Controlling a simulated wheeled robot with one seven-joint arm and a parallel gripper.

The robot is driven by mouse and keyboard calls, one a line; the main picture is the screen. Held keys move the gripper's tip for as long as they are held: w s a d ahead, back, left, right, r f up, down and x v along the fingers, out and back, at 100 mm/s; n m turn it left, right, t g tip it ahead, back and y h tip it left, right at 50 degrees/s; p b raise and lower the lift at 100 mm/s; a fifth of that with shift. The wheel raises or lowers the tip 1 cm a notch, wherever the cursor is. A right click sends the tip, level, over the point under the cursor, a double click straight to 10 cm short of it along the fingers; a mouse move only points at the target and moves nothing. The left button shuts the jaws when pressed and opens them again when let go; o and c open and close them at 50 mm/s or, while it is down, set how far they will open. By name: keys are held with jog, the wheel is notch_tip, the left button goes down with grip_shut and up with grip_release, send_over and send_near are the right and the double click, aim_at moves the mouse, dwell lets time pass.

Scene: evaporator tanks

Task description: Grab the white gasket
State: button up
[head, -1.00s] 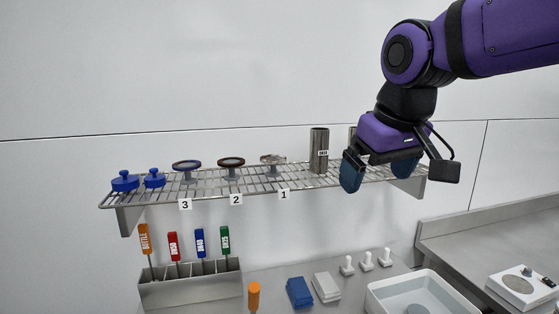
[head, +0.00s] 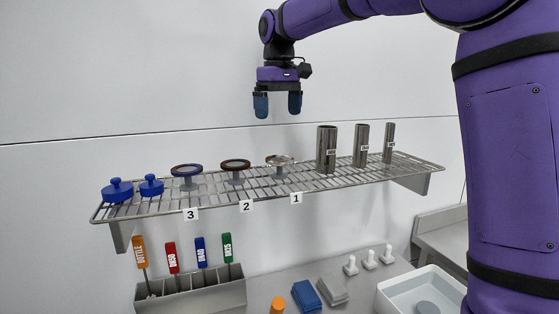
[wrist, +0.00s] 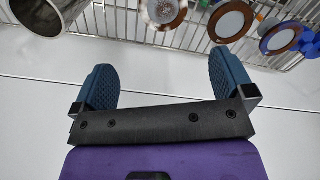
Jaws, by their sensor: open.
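The pale, whitish gasket (head: 280,160) sits on a small stand on the wire shelf, behind label 1. In the wrist view the same round gasket (wrist: 163,12) is at the top middle, partly cut off by the frame edge, with a brownish rim. My gripper (head: 278,108) hangs above the shelf with its blue fingers pointing down, apart from the gasket and roughly over it in the head view. In the wrist view my gripper (wrist: 162,62) has its two fingers wide apart with nothing between them.
A brown-rimmed gasket (head: 235,163) and a blue-rimmed gasket (head: 187,169) stand to the left, beyond them two blue lidded pieces (head: 117,190). Metal cylinders (head: 326,150) stand close on the right. The wire shelf (head: 255,192) has free room in front.

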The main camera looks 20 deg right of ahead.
send_over(278, 158)
jog(key=f, duration=0.5)
jog(key=shift+w+d+f, duration=0.15)
jog(key=shift+w+f, duration=0.1)
jog(key=shift+w, duration=0.05)
jog(key=f, duration=0.2)
jog(key=s+f, duration=0.1)
jog(key=f, duration=0.1)
jog(key=shift+f, duration=0.65)
jog(key=shift+a+f, duration=0.2)
jog(key=shift+f, duration=0.05)
jog(key=c, duration=0.9)
